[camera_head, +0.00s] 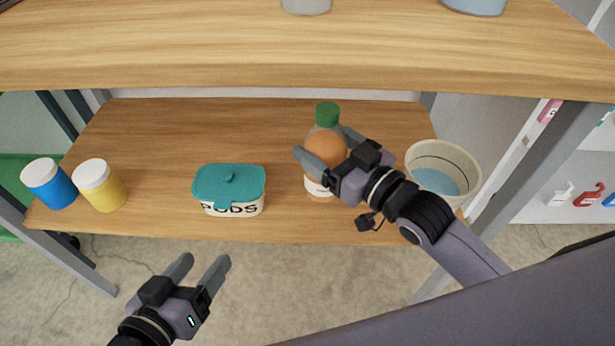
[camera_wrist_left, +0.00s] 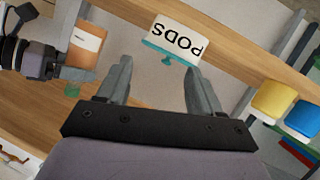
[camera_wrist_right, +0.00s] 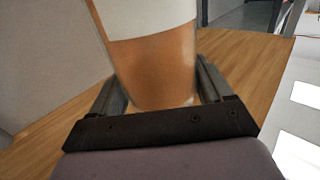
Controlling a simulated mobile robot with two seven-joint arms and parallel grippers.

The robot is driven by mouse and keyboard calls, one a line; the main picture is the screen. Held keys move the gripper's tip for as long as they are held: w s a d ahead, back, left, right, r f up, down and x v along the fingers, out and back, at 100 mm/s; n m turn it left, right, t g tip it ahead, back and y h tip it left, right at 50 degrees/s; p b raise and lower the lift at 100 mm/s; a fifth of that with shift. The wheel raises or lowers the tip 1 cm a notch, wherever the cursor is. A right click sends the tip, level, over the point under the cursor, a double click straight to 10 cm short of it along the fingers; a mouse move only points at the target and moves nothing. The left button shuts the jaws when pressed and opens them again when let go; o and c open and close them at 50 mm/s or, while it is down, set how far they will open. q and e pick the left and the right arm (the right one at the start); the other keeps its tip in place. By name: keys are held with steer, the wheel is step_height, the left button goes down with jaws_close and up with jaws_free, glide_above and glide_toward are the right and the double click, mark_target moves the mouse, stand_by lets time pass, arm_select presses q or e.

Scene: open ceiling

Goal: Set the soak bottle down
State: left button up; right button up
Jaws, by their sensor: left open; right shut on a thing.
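The soak bottle (camera_head: 325,146) has a green cap, orange contents and a white label. It stands upright at the lower wooden shelf (camera_head: 280,232), right of the pods box; I cannot tell whether its base touches the shelf. My right gripper (camera_head: 322,162) is shut on it, with a finger on each side. The bottle fills the middle of the right wrist view (camera_wrist_right: 155,70) between the fingers. It also shows in the left wrist view (camera_wrist_left: 85,45). My left gripper (camera_head: 203,266) is open and empty, in front of the shelf's front edge.
A teal-lidded pods box (camera_head: 228,190) stands left of the bottle. A cream bucket (camera_head: 470,163) stands to the right, close to my right arm. Blue (camera_head: 58,190) and yellow (camera_head: 107,194) jars stand at the left.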

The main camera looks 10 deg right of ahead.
step_height(320, 180, down, 2)
steer(key=shift+f+b, duration=0.2)
steer(key=shift+b, duration=0.15)
step_height(320, 180, down, 5)
steer(key=shift+r+b, duration=0.2)
steer(key=shift+b, duration=1.05)
steer(key=shift+f, duration=0.2)
arm_select(q)
steer(key=shift+a+f+t, duration=0.25)
steer(key=shift+a+t, duration=0.1)
steer(key=shift+t, duration=0.25)
steer(key=shift+m, duration=0.3)
arm_select(e)
steer(key=shift+f, duration=0.15)
steer(key=o, duration=1.4)
steer(key=shift+f, duration=0.1)
